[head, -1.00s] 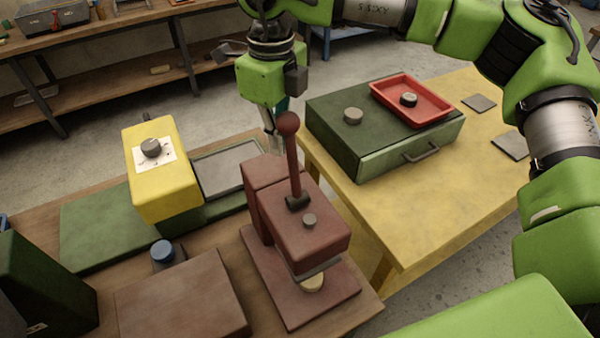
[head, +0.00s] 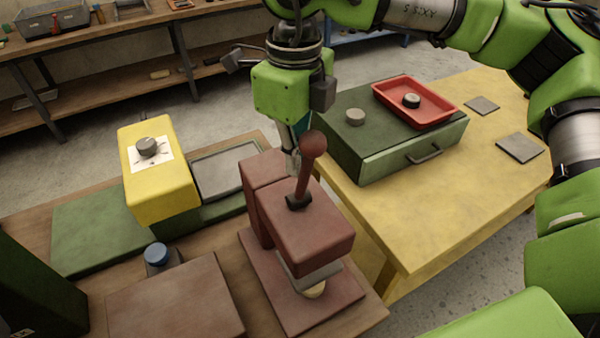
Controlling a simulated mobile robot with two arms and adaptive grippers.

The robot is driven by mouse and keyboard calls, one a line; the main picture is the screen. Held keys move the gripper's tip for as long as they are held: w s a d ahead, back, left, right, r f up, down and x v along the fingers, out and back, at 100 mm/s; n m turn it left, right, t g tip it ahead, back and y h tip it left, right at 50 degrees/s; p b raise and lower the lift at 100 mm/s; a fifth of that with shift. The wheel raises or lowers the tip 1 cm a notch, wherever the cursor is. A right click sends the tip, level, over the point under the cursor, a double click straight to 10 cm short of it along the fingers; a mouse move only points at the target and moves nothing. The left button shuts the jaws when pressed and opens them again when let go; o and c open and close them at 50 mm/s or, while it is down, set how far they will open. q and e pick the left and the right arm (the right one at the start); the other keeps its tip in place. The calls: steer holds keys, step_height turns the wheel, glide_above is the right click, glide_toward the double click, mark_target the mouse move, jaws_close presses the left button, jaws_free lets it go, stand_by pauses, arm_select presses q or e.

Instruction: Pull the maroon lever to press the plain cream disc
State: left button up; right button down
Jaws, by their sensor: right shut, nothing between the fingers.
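The maroon lever (head: 305,177) stands on top of the maroon press (head: 303,225) and leans toward the right, its round knob at the upper end. The plain cream disc (head: 315,291) lies on the press base under the grey pressing plate (head: 310,269), which is low over it and hides its back part. I cannot tell whether plate and disc touch. My right gripper (head: 292,162) is shut and empty, pointing down just behind and left of the lever's shaft. Its fingertips are partly hidden, and contact with the lever is unclear. My left gripper is not in view.
A yellow press (head: 160,192) on a green base stands left. A blue-capped item (head: 157,254) and a brown block (head: 175,300) are in front.

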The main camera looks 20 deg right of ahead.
mark_target(308, 177)
steer(key=s, duration=0.2)
steer(key=s+d+b, duration=0.1)
steer(key=s, duration=0.1)
steer(key=shift+s, duration=0.2)
steer(key=shift+w, duration=0.1)
steer(key=shift+w, duration=0.25)
steer(key=shift+w+a, duration=0.25)
steer(key=shift+w, duration=0.75)
steer(key=shift+w+a, duration=0.25)
steer(key=shift+w, duration=0.7)
steer(key=shift+w+a+p, duration=0.6)
steer(key=shift+w+p, duration=0.25)
steer(key=shift+w, duration=2.75)
step_height(308, 177, up, 10)
steer(key=w+p, duration=0.2)
steer(key=p, duration=0.5)
steer(key=shift+a, duration=0.25)
